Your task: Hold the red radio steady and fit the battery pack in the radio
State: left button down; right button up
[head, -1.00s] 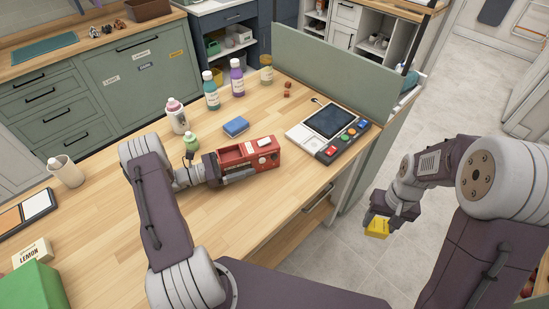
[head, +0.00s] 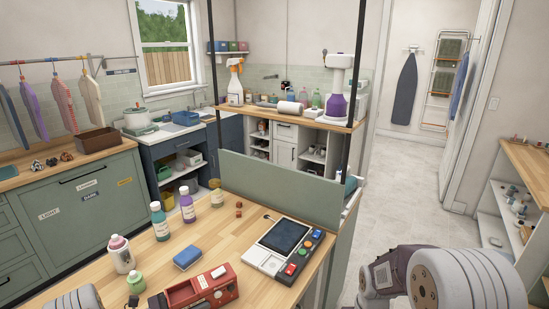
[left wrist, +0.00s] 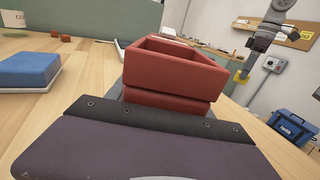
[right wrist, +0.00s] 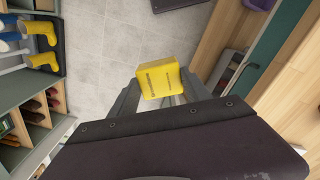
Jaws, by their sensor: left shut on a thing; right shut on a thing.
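The red radio (head: 195,291) lies on the wooden worktop at the bottom of the head view, with an open hollow in its upper side. In the left wrist view the radio (left wrist: 170,75) fills the middle, its open compartment facing up. My left gripper (left wrist: 168,98) is shut on its near end. The yellow battery pack (right wrist: 158,79) is held between the fingers of my right gripper (right wrist: 158,92), over the grey floor and apart from the radio. The pack also shows small in the left wrist view (left wrist: 240,77). In the head view it is out of frame.
A blue sponge (head: 187,258) and a console with a dark screen (head: 283,240) lie near the radio. Several bottles (head: 160,221) stand behind. A green divider panel (head: 280,190) edges the worktop. Shelves with yellow boots (right wrist: 40,45) stand beside the right arm.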

pick_arm(q)
jog(key=shift+c, duration=1.6)
grip_release()
jog(key=shift+a, duration=0.1)
